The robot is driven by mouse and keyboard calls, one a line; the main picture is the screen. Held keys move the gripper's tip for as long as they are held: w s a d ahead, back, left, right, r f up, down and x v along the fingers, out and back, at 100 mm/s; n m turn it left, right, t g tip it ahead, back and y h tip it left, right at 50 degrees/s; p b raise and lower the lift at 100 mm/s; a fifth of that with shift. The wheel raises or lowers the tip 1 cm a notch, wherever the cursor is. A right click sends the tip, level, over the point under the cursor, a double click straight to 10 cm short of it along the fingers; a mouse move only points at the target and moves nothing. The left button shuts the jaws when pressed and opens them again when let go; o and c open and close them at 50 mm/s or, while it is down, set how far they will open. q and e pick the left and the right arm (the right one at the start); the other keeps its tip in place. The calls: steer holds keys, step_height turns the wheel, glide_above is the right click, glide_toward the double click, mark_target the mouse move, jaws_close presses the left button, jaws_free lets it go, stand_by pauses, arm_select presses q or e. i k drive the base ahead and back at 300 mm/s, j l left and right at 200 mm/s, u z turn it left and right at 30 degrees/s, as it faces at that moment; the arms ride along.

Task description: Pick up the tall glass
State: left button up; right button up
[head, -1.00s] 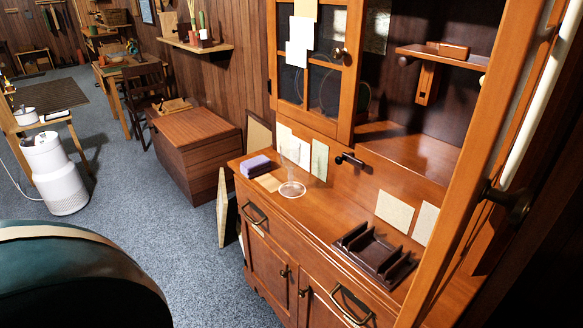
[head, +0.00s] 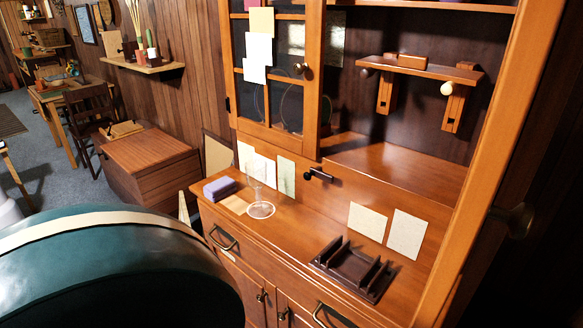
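A clear, see-through tall glass (head: 259,200) stands upright on the counter of the wooden hutch (head: 300,238), left of the counter's middle. Its round base shows clearly, while its upper part is faint against the papers behind. Neither of my grippers is in the head view.
A purple block-like stack (head: 219,189) lies left of the glass. A dark slotted rack (head: 352,268) sits at the counter's front right. Papers (head: 367,221) lean at the back. A large dark green rounded shape (head: 120,275) fills the lower left. The counter between glass and rack is clear.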

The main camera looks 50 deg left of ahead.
mark_target(256, 169)
steer(key=k+j+z, duration=0.2)
steer(key=j, duration=0.15)
steer(key=j+z, duration=0.15)
steer(key=j, duration=0.2)
steer(key=k+j+z, duration=0.2)
steer(key=k+j, duration=0.15)
steer(key=j, duration=0.25)
steer(key=k+j+z, duration=0.1)
steer(key=j, duration=0.3)
steer(key=k+j, duration=0.3)
steer(key=k+j+z, duration=0.15)
steer(key=j, duration=0.35)
steer(key=k+j, duration=0.25)
steer(key=j, duration=0.15)
